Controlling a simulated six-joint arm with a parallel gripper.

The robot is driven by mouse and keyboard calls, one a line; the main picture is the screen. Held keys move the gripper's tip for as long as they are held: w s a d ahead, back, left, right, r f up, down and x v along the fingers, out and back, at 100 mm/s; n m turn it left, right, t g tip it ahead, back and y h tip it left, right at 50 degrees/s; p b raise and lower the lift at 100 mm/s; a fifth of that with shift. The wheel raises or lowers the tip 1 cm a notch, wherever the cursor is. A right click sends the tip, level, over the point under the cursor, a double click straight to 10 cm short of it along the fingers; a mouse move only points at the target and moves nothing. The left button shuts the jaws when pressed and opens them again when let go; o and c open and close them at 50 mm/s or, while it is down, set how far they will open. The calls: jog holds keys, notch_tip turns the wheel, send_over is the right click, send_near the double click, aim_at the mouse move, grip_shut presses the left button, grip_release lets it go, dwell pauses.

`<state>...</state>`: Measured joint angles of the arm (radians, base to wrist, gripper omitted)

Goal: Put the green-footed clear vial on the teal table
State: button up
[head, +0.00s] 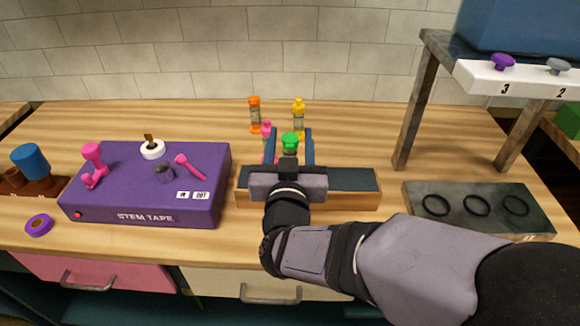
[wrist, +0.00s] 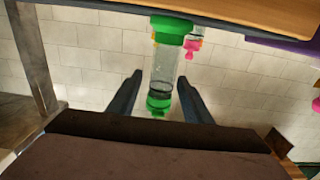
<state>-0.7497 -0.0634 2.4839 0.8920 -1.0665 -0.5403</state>
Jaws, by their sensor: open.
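The green-footed clear vial shows its green cap (head: 290,139) in the head view, between my fingers; its lower part is hidden by my gripper (head: 289,136). In the wrist view, which looks upside down, the clear vial (wrist: 163,70) has green at both ends and stands between the open fingers of my gripper (wrist: 160,78). I see no clear grip on it. A stand with a blue-grey top (head: 437,45) is at the right; I cannot tell whether it is the teal table.
Pink (head: 267,128), orange (head: 254,114) and yellow (head: 299,114) vials stand close behind or beside the green one. A wooden block (head: 350,188) lies under my gripper. A purple stem-tape box (head: 140,205) is left. A dark plate with three rings (head: 455,192) is right.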

jog(key=shift+w, duration=0.95)
grip_shut()
dwell(0.7)
